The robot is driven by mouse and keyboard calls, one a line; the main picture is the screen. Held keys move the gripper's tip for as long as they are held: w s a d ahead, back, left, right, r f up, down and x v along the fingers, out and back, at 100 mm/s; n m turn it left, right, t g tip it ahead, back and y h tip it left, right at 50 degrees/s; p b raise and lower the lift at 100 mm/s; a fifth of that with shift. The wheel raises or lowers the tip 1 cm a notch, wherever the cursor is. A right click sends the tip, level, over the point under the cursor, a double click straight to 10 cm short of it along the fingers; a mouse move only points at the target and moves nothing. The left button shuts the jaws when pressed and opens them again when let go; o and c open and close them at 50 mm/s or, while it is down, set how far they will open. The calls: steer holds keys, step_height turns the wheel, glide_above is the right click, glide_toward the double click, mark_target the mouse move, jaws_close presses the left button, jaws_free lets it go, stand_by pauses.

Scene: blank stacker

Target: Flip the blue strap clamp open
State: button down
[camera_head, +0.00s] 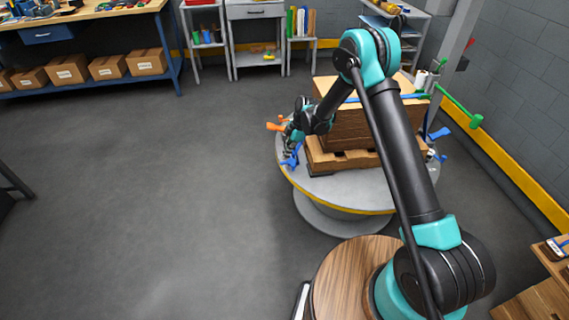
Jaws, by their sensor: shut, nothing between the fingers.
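Wooden blocks (345,130) stand stacked on a wooden pallet (350,159) on a round grey table. A blue strap (415,97) runs across the stack, partly hidden behind my arm. A blue clamp lever (291,159) sticks out at the table's left side, and another blue piece (438,133) shows at the right. My gripper (291,143) is at the left of the stack, close to the left blue lever and just above it. It is shut and empty. I cannot tell whether it touches the lever.
The round table (345,187) has a yellow edge. An orange lever (274,127) is beside my gripper, and a green bar (459,107) juts out at the right near a grey post. Shelves and a bench with boxes (67,69) line the back. The floor at left is clear.

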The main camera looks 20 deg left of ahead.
steer(key=shift+v, duration=1.75)
steer(key=s+d+r+m+t, duration=0.2)
steer(key=d+r+m, duration=0.4)
steer(key=d+r, duration=0.45)
steer(key=s+d+r+m+t, duration=0.15)
steer(key=d+r+m, duration=0.5)
steer(key=d, duration=0.75)
steer(key=s+d+r+m+t+h, duration=0.1)
steer(key=s+d+m+t+h, duration=0.2)
steer(key=s+d+m, duration=0.9)
steer(key=s+d, duration=0.9)
steer(key=s, duration=0.1)
steer(key=shift+s, duration=0.3)
